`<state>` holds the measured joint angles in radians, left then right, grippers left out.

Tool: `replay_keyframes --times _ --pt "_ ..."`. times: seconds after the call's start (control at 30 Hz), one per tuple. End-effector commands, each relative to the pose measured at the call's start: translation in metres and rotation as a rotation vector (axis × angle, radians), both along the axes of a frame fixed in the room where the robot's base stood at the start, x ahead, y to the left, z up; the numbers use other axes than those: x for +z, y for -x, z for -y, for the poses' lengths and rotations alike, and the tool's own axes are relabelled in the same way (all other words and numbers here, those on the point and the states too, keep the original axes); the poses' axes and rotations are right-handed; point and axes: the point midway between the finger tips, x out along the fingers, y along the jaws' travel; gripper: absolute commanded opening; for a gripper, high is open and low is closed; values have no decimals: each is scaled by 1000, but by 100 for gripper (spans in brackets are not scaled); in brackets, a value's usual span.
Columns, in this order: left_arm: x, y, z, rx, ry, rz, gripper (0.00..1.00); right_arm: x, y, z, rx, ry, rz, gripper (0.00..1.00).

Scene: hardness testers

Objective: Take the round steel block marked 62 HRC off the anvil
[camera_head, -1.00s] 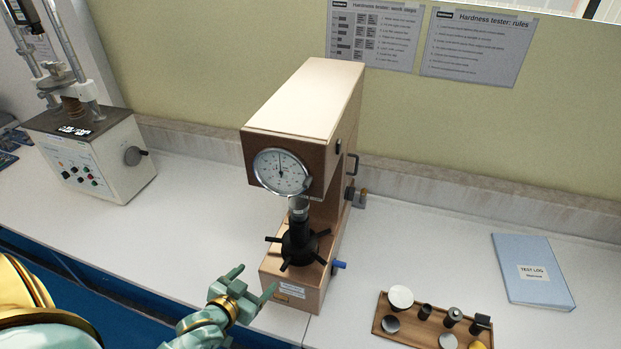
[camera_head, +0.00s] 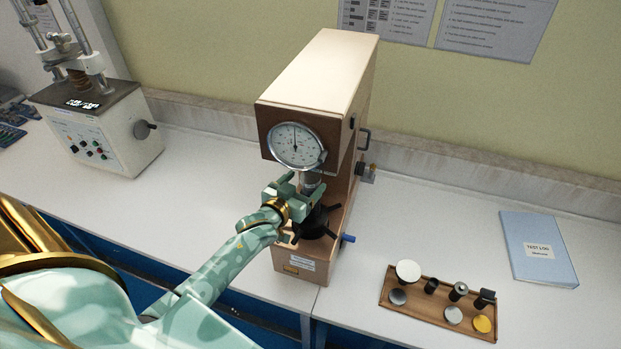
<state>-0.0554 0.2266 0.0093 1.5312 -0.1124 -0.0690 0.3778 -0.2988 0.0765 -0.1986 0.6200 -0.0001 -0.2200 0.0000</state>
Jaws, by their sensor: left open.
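The hardness tester (camera_head: 318,92) stands on the bench in the middle, with a round dial (camera_head: 296,146) on its front. Below the dial are the indenter holder and a black spoked handwheel (camera_head: 316,222). My left gripper (camera_head: 306,186) is open at the gap between the indenter holder and the handwheel, in front of the anvil. The gripper hides the anvil, and I cannot make out the round steel block marked 62 HRC there. My right gripper is not in view.
A wooden tray (camera_head: 411,313) at the lower right holds several small round pieces. A blue test log (camera_head: 538,248) lies farther right. Another testing machine (camera_head: 95,125) stands at the left. The bench left of the tester is clear.

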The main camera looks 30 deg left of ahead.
Motion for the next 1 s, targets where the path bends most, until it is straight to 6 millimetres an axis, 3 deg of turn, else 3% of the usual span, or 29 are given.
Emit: replay_keyframes --times 0.2,0.47,0.5,0.7,1.0 --pt "-6 -34 -1 1 0 0 75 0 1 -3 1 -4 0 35" --pt "-7 -39 -1 0 0 0 75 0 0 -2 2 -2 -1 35" --pt "-7 -39 -1 0 0 0 73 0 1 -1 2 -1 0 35" --pt "-7 -39 -1 0 0 0 19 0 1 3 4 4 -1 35" --pt "-5 -39 -1 0 -1 1 19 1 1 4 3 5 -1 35"
